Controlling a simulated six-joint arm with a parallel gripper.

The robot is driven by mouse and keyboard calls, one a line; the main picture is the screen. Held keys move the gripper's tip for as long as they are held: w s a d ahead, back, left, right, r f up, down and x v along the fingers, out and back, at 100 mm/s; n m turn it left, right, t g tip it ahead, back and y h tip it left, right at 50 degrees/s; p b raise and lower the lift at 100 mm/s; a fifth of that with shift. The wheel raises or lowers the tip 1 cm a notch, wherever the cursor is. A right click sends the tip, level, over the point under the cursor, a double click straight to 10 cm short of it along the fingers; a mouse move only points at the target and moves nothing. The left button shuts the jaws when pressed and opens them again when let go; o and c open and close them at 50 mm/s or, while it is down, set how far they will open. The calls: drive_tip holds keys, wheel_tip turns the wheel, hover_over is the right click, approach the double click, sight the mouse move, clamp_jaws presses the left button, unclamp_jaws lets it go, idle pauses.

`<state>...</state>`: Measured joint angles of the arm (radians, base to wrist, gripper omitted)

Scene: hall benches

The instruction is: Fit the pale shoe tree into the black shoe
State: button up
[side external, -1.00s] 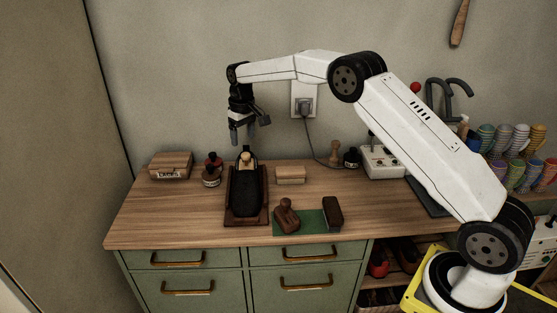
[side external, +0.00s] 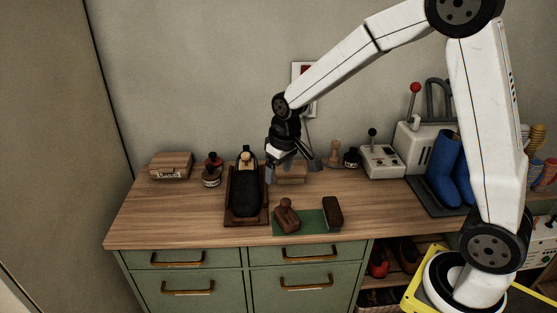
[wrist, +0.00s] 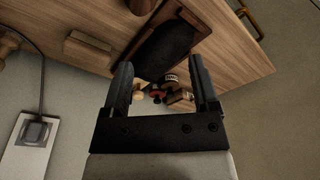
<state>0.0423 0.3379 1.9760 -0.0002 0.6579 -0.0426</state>
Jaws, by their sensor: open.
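The black shoe (side external: 244,198) lies on a dark brown tray (side external: 263,217) on the bench, toe toward the front edge. A pale knob, seemingly the end of the pale shoe tree (side external: 246,157), shows at the heel opening; the rest of it is hidden. In the wrist view the black shoe (wrist: 172,46) shows beyond the fingers and the pale knob (wrist: 138,95) between them. How deep the tree sits I cannot tell. My gripper (side external: 292,168) is open and empty, to the right of the shoe, in front of a pale block (side external: 292,177).
A wooden box (side external: 170,165) and small dark bottles (side external: 212,170) stand left of the tray. Brown brushes (side external: 287,215) are on a green mat (side external: 312,217) at front right. A lever box (side external: 381,161) and blue boots (side external: 447,175) stand further right.

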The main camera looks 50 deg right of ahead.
drive_tip(key=s+a+f, duration=0.1)
drive_tip(key=s+f, duration=0.2)
drive_tip(key=s, duration=1.2)
drive_tip(key=shift+s+a+t, duration=0.15)
drive_tip(key=shift+a+t, duration=0.15)
drive_tip(key=shift+a, duration=0.1)
